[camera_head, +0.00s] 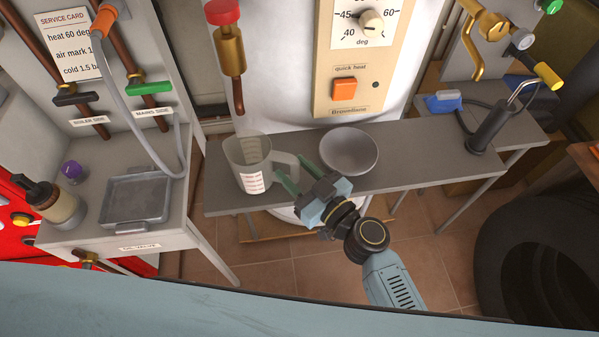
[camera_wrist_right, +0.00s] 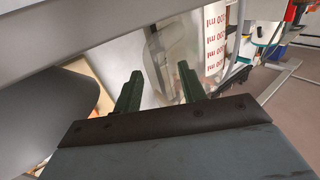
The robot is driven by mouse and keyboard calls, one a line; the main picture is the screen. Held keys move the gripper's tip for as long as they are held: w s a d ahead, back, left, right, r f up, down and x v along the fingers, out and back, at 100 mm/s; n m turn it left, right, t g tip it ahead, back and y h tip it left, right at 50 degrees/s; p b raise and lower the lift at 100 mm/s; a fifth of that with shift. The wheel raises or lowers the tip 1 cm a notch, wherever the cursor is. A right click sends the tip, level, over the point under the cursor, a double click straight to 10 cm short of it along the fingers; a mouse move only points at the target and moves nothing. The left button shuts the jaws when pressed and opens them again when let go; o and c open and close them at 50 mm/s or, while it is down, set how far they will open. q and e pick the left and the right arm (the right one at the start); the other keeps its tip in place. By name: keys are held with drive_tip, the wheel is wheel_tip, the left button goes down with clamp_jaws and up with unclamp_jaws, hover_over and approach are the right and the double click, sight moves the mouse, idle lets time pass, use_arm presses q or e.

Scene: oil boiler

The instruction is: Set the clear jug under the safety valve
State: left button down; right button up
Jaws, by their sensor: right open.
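The clear jug (camera_head: 245,154) stands upright on the grey bench, its handle pointing right and a red-marked label on its front. The safety valve (camera_head: 230,48), brass with a red cap, is on the white boiler; its copper pipe ends above and behind the jug in the picture. I cannot tell whether the jug is directly under the outlet. My right gripper (camera_head: 292,176) is open at the handle side of the jug. In the right wrist view, the jug's handle (camera_wrist_right: 174,42) shows just beyond and between the green fingertips (camera_wrist_right: 158,82). My left gripper is not in view.
A grey bowl (camera_head: 349,149) stands on the bench (camera_head: 410,150) close right of the jug and gripper. A metal tray (camera_head: 137,200) and a bottle (camera_head: 50,201) are on the left cabinet. A black pump tool (camera_head: 490,128) stands at right. The bench between bowl and pump is clear.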

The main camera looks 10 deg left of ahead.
drive_tip(key=shift+r, duration=0.15)
drive_tip(key=shift+r+p, duration=0.15)
drive_tip(key=shift+p, duration=0.25)
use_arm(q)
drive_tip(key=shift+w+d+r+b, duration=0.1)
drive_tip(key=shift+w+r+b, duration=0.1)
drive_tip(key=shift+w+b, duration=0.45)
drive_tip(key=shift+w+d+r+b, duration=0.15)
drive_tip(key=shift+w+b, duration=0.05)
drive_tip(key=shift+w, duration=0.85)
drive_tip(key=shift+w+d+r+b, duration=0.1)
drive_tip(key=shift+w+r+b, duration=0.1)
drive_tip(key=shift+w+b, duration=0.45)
use_arm(e)
drive_tip(key=v, duration=1.2)
